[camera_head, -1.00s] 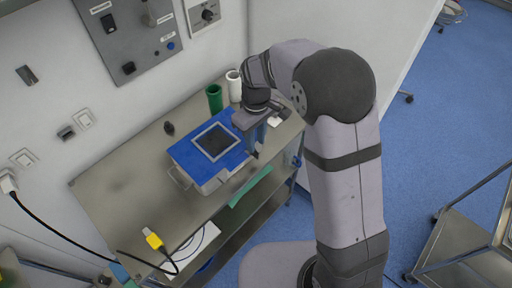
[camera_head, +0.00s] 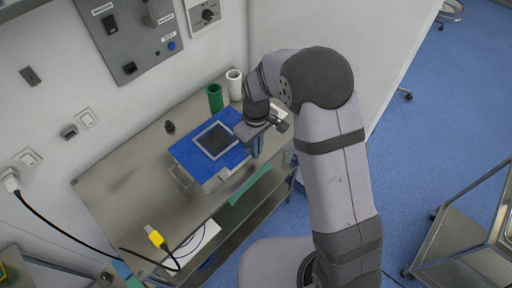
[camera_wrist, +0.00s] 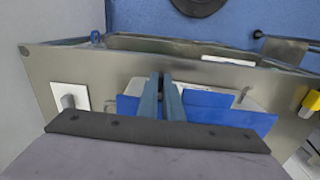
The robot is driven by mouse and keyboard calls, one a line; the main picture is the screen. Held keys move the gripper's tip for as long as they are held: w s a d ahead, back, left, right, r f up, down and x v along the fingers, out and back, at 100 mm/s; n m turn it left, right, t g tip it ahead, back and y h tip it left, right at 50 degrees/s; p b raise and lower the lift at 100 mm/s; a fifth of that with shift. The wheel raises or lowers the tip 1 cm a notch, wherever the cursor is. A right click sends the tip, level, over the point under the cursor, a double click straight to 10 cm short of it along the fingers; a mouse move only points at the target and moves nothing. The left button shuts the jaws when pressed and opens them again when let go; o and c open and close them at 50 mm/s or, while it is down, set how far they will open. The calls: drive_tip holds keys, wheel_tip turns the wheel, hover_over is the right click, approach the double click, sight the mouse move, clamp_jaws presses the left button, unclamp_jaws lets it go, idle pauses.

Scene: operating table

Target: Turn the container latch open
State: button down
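The container (camera_head: 226,171) is a grey box with a blue lid (camera_head: 182,149) and a dark framed window. It stands on the steel cart in the head view. Part of the blue lid (camera_wrist: 255,121) and grey side show behind my fingers in the wrist view. My gripper (camera_head: 257,148) points down at the container's right end. Its two blue fingers (camera_wrist: 161,76) are drawn together with only a thin gap. I see nothing clearly between them. The latch cannot be made out; my gripper probably covers that area.
A green cup (camera_head: 215,98) and a white cup (camera_head: 234,85) stand behind the container. A yellow connector (camera_head: 155,238) with a black cable lies at the front left. The wall is close behind.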

drive_tip(key=shift+s+a+f+t+h+b, duration=0.1)
drive_tip(key=shift+s+a+t+h+b, duration=0.05)
drive_tip(key=shift+t+h+b, duration=0.2)
drive_tip(key=shift+h, duration=0.25)
drive_tip(key=c, duration=1.9)
unclamp_jaws()
